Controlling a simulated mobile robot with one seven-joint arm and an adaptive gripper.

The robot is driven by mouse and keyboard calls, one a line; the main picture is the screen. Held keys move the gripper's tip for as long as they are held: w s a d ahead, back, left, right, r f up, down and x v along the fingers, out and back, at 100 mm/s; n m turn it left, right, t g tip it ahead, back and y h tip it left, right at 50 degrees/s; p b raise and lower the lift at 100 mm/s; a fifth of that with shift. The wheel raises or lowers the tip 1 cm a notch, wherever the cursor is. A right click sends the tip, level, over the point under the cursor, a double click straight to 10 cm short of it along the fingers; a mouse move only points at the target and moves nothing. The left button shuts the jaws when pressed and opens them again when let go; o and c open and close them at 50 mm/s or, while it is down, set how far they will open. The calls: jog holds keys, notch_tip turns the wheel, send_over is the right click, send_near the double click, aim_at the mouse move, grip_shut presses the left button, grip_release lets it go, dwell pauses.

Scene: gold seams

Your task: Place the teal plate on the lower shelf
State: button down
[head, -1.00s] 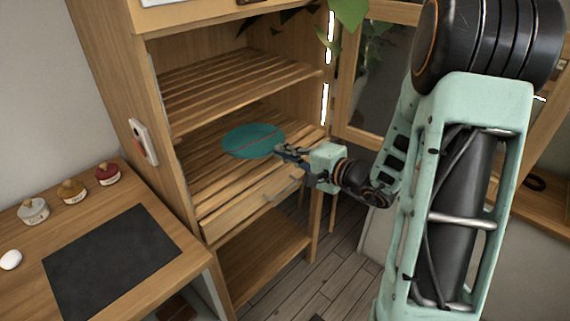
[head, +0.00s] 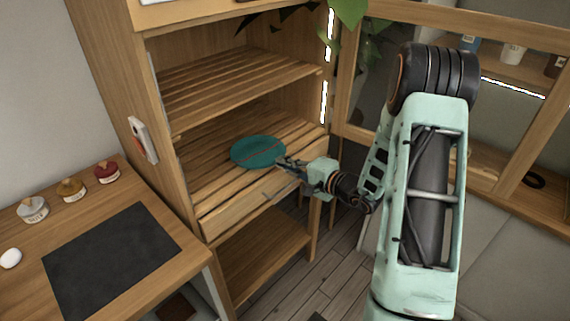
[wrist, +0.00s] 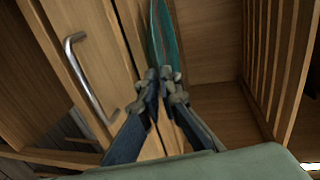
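The teal plate (head: 258,152) has a thin pale seam across it and lies about level at the middle slatted shelf (head: 205,185), near its front edge. I cannot tell whether it touches the slats. My gripper (head: 284,162) is at the plate's right front edge. In the wrist view the fingertips (wrist: 160,78) are closed together on the rim of the plate (wrist: 163,35), which shows nearly edge-on. An upper slatted shelf (head: 235,88) is above, and an open bottom compartment (head: 262,250) is below the drawer.
A drawer (head: 255,195) with a metal handle (wrist: 88,78) sits under the middle shelf. A counter with a dark mat (head: 110,258), several small jars (head: 72,188) and an egg (head: 10,258) stands left. Leaves (head: 350,12) hang at the upper right. A glass-fronted cabinet (head: 450,75) is right.

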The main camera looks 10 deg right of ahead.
jog(key=c, duration=2.2)
grip_release()
jog(key=shift+o, duration=0.2)
